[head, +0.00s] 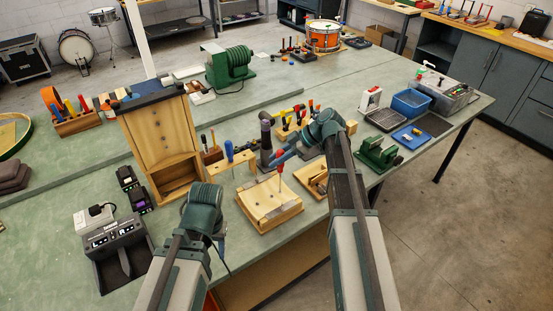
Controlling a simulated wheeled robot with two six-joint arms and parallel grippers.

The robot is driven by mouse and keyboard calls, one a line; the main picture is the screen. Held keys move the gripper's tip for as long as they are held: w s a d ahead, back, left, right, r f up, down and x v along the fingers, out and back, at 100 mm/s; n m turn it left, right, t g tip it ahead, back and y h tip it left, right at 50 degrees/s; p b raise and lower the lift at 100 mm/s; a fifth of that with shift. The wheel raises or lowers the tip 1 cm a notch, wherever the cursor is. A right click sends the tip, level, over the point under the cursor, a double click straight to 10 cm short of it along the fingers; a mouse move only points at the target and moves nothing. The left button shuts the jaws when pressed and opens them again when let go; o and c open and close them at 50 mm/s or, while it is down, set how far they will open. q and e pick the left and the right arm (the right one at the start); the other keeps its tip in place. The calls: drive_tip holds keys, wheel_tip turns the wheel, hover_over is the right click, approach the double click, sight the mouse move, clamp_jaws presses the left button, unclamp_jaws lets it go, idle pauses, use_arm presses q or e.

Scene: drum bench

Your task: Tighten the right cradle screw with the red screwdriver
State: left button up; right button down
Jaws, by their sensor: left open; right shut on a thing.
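The wooden cradle (266,207) sits near the bench's front edge, with grey strips on its top. The red screwdriver (280,172) stands about upright over the cradle's back right part, its shaft pointing down. The screw under its tip is too small to make out, so I cannot tell whether they touch. My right gripper (278,158) reaches in from the right and is shut on the red screwdriver near its handle. My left gripper (220,236) is open at the cradle's left, mostly hidden by its own arm.
A wooden rack with a blue-handled tool (229,152) stands behind the cradle. A tall wooden box (160,140) is at the left. A small wooden tray (313,180) lies right of the cradle, and a green vise-like fixture (378,155) stands further right. A dark station (117,250) is front left.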

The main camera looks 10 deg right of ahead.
drive_tip(key=shift+f, duration=0.3)
drive_tip(key=shift+r, duration=0.1)
drive_tip(key=shift+s+m+t, duration=0.2)
drive_tip(key=shift+m+t, duration=0.1)
drive_tip(key=shift+m, duration=0.1)
drive_tip(key=m+t, duration=0.1)
drive_tip(key=m+t+h, duration=0.1)
drive_tip(key=m, duration=0.1)
drive_tip(key=shift+w+m+t, duration=0.2)
drive_tip(key=shift+m+t, duration=0.1)
drive_tip(key=shift+w+d+m+t+h, duration=0.1)
drive_tip(key=shift+w+m+t+h, duration=0.2)
drive_tip(key=shift+h, duration=0.2)
drive_tip(key=shift+s, duration=0.1)
